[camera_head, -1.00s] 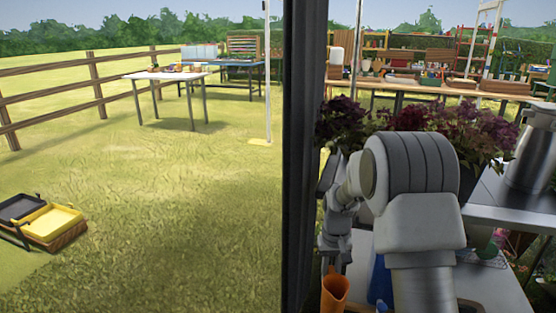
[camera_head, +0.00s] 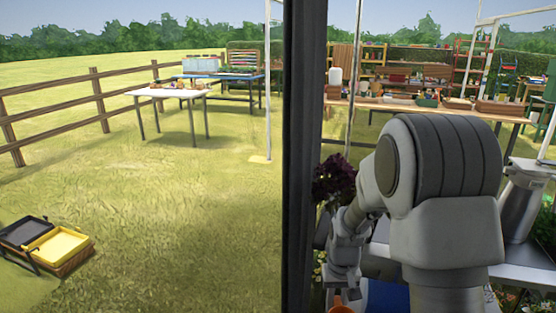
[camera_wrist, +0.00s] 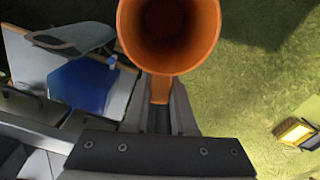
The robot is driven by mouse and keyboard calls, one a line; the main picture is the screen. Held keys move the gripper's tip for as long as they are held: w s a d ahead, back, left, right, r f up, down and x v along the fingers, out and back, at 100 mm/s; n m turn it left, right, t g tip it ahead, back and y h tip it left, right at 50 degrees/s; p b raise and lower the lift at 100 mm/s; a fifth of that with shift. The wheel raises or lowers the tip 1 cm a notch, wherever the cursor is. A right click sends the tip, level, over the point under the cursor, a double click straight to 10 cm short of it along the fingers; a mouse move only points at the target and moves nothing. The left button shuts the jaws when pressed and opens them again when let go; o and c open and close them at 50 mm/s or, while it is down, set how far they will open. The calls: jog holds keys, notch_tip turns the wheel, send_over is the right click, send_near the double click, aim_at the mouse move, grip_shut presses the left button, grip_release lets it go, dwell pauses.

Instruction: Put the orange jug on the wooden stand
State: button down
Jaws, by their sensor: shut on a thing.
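The orange jug (camera_wrist: 168,62) is held by my gripper (camera_wrist: 160,118) in the wrist view. The jaws are shut on the narrow orange part, likely its handle, and the jug's open mouth faces the wrist camera. In the head view only a bit of the orange jug (camera_head: 340,307) shows at the bottom edge, below my gripper (camera_head: 343,285). The rest of the jug there is out of frame or hidden by my arm. I cannot make out the wooden stand with certainty in either view.
A blue container (camera_wrist: 88,85) stands on a table beside the jug. A metal pitcher (camera_head: 522,200) stands on a grey table at right. A dark post (camera_head: 304,150) rises left of my arm.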

aim_at(340, 305)
jog(key=r+p, duration=0.1)
jog(key=s+r+p, duration=0.1)
jog(key=r, duration=0.1)
jog(key=shift+s+r+p, duration=0.25)
jog(key=shift+r+p, duration=0.1)
jog(key=shift+p, duration=0.05)
jog(key=shift+s+r, duration=0.15)
jog(key=shift+s+d, duration=0.1)
